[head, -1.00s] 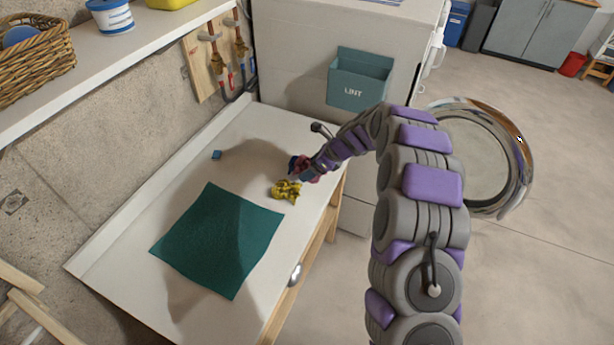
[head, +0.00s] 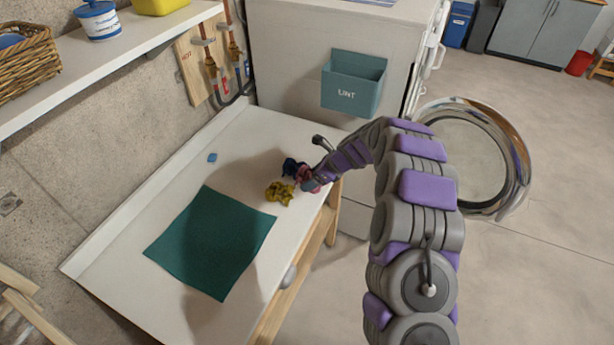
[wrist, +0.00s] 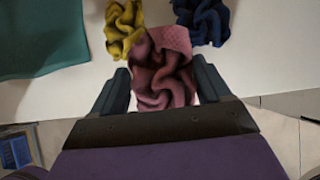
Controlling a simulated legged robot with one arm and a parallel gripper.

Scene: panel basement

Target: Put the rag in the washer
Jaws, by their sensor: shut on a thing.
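A crumpled pink rag (wrist: 162,72) is between the two fingers of my gripper (wrist: 160,88) in the wrist view, and the gripper is shut on it. In the head view my gripper (head: 309,182) is low over the counter near its right edge, with a little of the pink rag (head: 304,173) showing. I cannot tell whether the rag touches the counter. A yellow crumpled cloth (head: 279,192) and a dark blue one (head: 292,166) lie close beside it. The white washer (head: 290,75) stands behind the counter; its round door (head: 465,160) hangs open at right. Its opening is hidden.
A flat dark green cloth (head: 210,240) lies on the white counter (head: 115,235). A small blue piece (head: 212,157) lies near the wall. A teal lint bin (head: 352,85) is on the washer's side. A shelf (head: 120,50) overhangs at left. The floor at right is clear.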

